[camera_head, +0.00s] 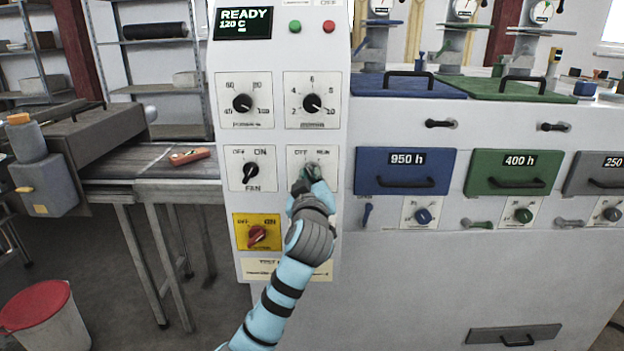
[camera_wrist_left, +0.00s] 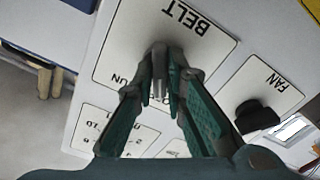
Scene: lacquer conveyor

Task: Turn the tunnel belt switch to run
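The belt switch panel (camera_head: 296,160), marked OFF and RUN, is on the white control cabinet, right of the fan switch (camera_head: 251,174). My left gripper (camera_head: 309,180) is at this switch and hides most of its knob in the head view. In the left wrist view, the dark grey knob (camera_wrist_left: 159,62) stands between the two green fingers of my left gripper (camera_wrist_left: 157,84), under the word BELT. The fingers are apart, one on each side of the knob, and gaps show. Contact is hard to tell. The mark the knob points at is unclear. My right gripper is out of view.
Two dials (camera_head: 278,101) sit above the switch, and a red switch on a yellow plate (camera_head: 257,233) is at lower left. The display (camera_head: 243,22) reads READY 120 C. Drawers (camera_head: 405,171) stand to the right, a conveyor (camera_head: 150,162) to the left.

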